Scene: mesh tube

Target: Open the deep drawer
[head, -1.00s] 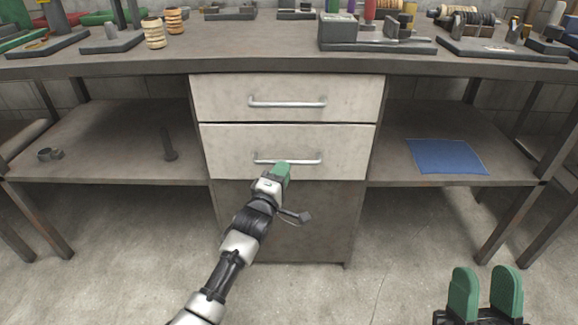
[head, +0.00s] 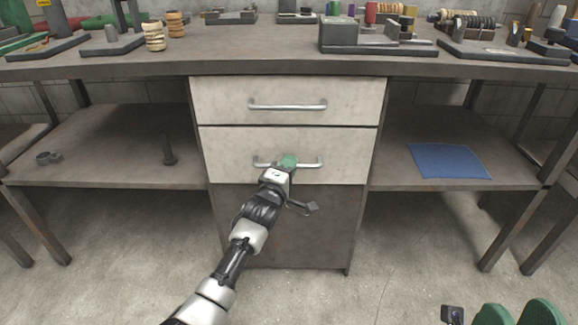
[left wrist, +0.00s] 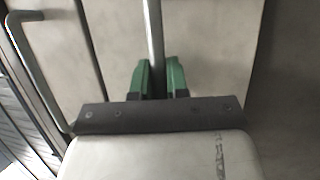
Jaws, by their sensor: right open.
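The cabinet under the table has two pale drawers, and the lower drawer (head: 338,142), a little taller, has a silver bar handle (head: 310,164). Both drawer fronts look closed. My left gripper (head: 288,161) is at the lower handle, its green fingertips hiding part of the bar. In the left wrist view the handle bar (left wrist: 155,35) runs between the two green fingers (left wrist: 158,80), one on each side; whether they press on it cannot be told. My right gripper (head: 515,314) is open and empty at the bottom right, partly cut off by the frame.
The upper drawer (head: 220,100) has its own bar handle (head: 288,105). The tabletop (head: 250,62) above holds several fixtures and parts. A blue mat (head: 448,161) lies on the right shelf. The floor in front of the cabinet is clear apart from my left arm.

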